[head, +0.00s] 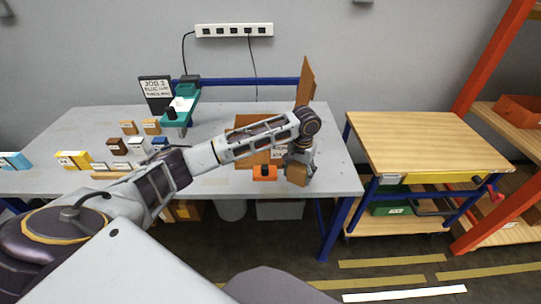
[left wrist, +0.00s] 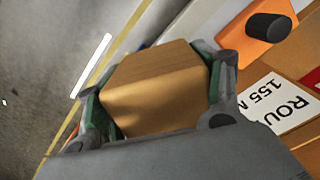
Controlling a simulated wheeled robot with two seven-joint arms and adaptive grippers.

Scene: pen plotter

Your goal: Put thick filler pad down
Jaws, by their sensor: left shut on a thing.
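The thick filler pad, a tan block (left wrist: 158,88), fills the space between the fingers of my left gripper (left wrist: 155,100) in the left wrist view. My left gripper is shut on it, with a finger against each side. In the head view the pad (head: 297,175) hangs below my left gripper (head: 298,164), by the front right part of the grey table (head: 335,178). I cannot tell whether the pad touches the table. My right gripper is not in view.
An orange block with a black knob (head: 264,173) stands left of the pad. A wooden-topped cart (head: 425,140) stands to the right, past a gap.

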